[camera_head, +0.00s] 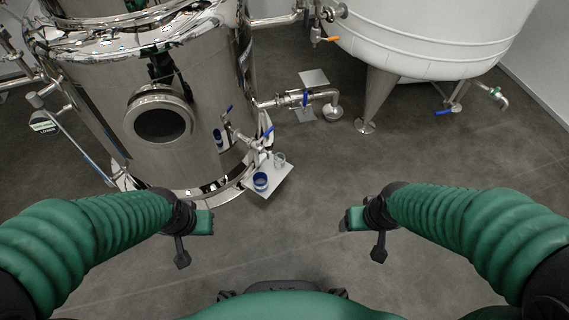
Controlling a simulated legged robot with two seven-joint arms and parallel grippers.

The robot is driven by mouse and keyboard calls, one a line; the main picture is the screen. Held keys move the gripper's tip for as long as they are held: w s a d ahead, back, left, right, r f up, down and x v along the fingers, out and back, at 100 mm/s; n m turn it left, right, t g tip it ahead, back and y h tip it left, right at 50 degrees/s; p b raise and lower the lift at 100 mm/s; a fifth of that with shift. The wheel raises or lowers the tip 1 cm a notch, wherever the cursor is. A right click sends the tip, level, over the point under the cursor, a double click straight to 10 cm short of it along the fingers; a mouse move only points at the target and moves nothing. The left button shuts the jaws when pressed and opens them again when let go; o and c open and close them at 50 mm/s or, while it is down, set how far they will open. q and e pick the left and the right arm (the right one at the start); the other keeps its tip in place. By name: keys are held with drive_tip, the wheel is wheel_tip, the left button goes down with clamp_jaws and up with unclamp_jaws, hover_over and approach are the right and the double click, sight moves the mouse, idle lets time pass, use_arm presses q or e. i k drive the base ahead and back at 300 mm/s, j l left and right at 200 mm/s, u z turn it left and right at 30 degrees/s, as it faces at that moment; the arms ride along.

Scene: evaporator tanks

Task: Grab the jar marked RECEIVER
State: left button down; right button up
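Two small vessels stand by the foot of the steel tank, on a white plate (268,185) on the floor. My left gripper (193,240) is in the air, nearer to me and left of the plate. My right gripper (367,236) is nearer to me and right of it. Both look open and empty, apart from the jars.
The shiny steel tank (185,115) fills the upper left. A side pipe (300,99) and tap (255,142) jut out near the plate. A white tank (435,35) on a steel leg (376,100) stands upper right. The grey floor (325,190) between is clear.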

sight(279, 158)
drive_tip(key=i+l+u, duration=0.15)
drive_tip(key=u, duration=0.8)
drive_tip(key=i+l+u, duration=0.25)
drive_tip(key=l, duration=0.25)
drive_tip(key=l+u, duration=0.2)
drive_tip(key=l, duration=0.35)
drive_tip(key=i+l+u, duration=0.1)
drive_tip(key=l+u, duration=0.15)
drive_tip(key=l, duration=0.75)
drive_tip(key=i, duration=0.05)
